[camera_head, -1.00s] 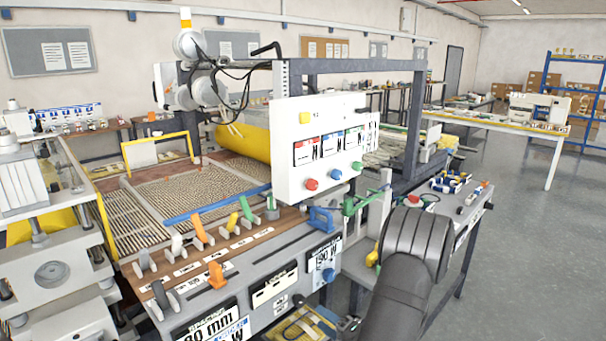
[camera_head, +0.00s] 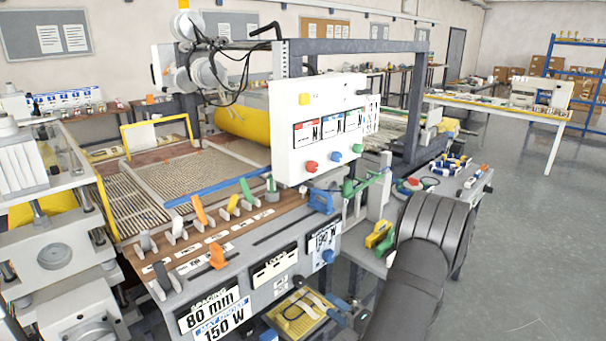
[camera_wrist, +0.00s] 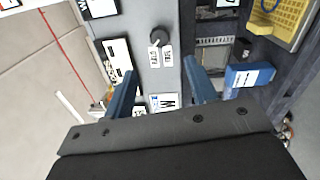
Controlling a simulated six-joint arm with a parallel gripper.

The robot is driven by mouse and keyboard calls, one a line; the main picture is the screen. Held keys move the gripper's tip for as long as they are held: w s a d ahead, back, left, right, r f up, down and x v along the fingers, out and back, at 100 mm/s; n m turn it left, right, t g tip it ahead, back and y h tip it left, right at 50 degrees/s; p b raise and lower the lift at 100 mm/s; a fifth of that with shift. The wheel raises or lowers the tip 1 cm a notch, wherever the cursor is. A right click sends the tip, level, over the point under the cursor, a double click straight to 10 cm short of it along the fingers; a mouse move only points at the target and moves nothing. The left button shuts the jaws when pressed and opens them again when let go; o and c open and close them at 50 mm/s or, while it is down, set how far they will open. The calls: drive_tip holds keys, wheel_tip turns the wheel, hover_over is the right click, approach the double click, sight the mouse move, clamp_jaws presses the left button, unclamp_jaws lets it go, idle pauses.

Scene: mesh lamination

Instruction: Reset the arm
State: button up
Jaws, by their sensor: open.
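My gripper (camera_wrist: 159,68) shows in the wrist view as two blue fingers set wide apart, with nothing held between them. Beyond the fingers is a grey panel with a round black knob (camera_wrist: 158,36) and small white labels, apart from the fingertips as far as I can tell. In the head view my dark arm reaches up from the bottom edge at the right, in front of the machine's right end. My fingers cannot be made out in the head view.
The laminating machine has a white control panel (camera_head: 318,130) and a row of coloured levers (camera_head: 200,213) along its front. A yellow-green tool (camera_head: 379,236) lies beside my arm. A blue box (camera_wrist: 249,76) lies right of my fingers. Open grey floor (camera_head: 540,220) is at the right.

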sight(302, 283)
drive_tip(key=x, duration=1.1)
drive_tip(key=shift+w+a, duration=0.15)
drive_tip(key=shift+a, duration=0.1)
drive_tip(key=shift+w+a+n, duration=0.1)
drive_tip(key=shift+w+n, duration=0.1)
drive_tip(key=shift+n, duration=0.5)
drive_tip(key=n, duration=0.5)
drive_tip(key=shift+n, duration=0.3)
drive_tip(key=n, duration=0.6)
drive_tip(key=shift+n, duration=0.4)
drive_tip(key=shift+g, duration=0.3)
